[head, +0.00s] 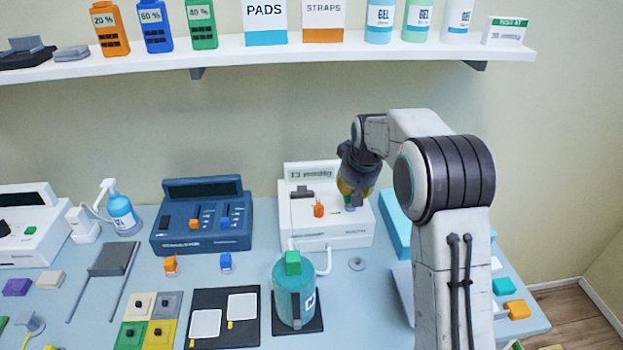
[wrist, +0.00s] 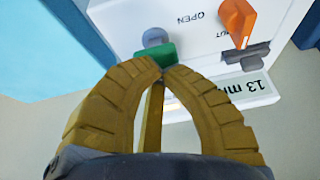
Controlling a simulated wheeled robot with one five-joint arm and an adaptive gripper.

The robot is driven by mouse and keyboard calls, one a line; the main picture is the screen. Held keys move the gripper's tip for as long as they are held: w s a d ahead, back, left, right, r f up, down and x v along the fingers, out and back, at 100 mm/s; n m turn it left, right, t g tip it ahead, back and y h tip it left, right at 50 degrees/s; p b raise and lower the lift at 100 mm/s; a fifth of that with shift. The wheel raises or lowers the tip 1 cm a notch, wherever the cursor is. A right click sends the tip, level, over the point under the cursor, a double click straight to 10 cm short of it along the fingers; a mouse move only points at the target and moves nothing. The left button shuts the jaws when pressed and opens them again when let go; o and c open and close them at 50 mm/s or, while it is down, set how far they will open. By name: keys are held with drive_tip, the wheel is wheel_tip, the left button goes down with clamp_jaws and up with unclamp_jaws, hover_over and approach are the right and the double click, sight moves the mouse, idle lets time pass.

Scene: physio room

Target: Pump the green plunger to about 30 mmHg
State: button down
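The pump unit (head: 335,233) is a white box on the table below the shelf. Its green plunger (wrist: 155,53) is a small bar beside a grey-blue round part; in the head view only a sliver of green (head: 350,207) shows under my gripper. My gripper (wrist: 162,68) has its yellow fingertips together right at the plunger's edge; whether they touch it I cannot tell. Its fingers point down onto the unit in the head view (head: 350,197). The display (wrist: 255,85) reads 13 mmHg, upside down in the wrist view. An orange valve knob (wrist: 237,20) stands beside the word OPEN.
A teal canister (head: 287,300) with a green top stands in front of the unit, a pale hose beside it. A blue console (head: 200,240) is to the left. A grey ring (head: 357,264) lies in front. A loaded shelf (head: 250,52) runs above.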

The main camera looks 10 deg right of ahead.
drive_tip(key=shift+f+b, duration=0.9)
drive_tip(key=shift+f, duration=0.45)
drive_tip(key=shift+r, duration=0.2)
drive_tip(key=shift+r+p, duration=0.15)
drive_tip(key=shift+p, duration=0.15)
drive_tip(key=shift+r+p, duration=2.05)
drive_tip(key=shift+r, duration=0.65)
drive_tip(key=shift+f+b, duration=2.05)
drive_tip(key=shift+f, duration=0.6)
drive_tip(key=shift+r+p, duration=2)
drive_tip(key=shift+r, duration=0.65)
drive_tip(key=shift+r, duration=0.15)
drive_tip(key=shift+r+p, duration=2)
drive_tip(key=shift+r, duration=0.35)
